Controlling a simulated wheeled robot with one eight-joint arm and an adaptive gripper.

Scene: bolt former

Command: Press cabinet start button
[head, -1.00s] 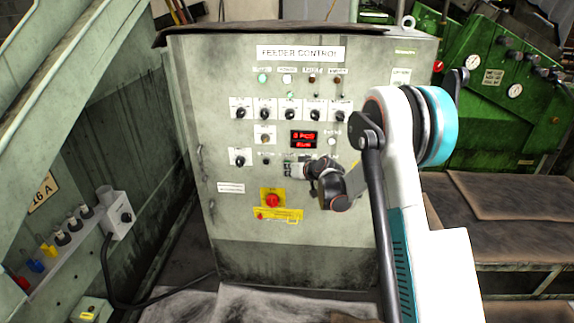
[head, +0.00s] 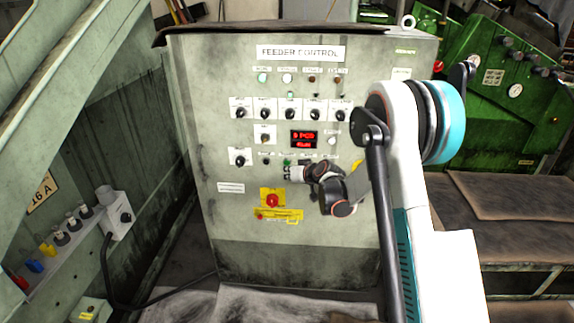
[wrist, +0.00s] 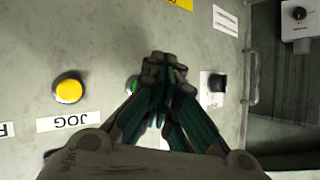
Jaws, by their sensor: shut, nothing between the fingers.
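The grey cabinet (head: 220,215) labelled FEEDER CONTROL stands in front of me. A green button (head: 287,162) sits in its lower row of controls; its label is too small to read. The green button also shows in the wrist view (wrist: 132,83), partly hidden behind my fingers. My gripper (wrist: 165,60) is shut and empty, its tips close to the panel just beside the green button. In the head view my gripper (head: 291,172) is just below that button. I cannot tell whether it touches the panel.
A red emergency stop (head: 272,201) on a yellow plate is below the lower row. A black selector knob (head: 240,158) is left of the green button. A switch box (head: 115,212) stands at left.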

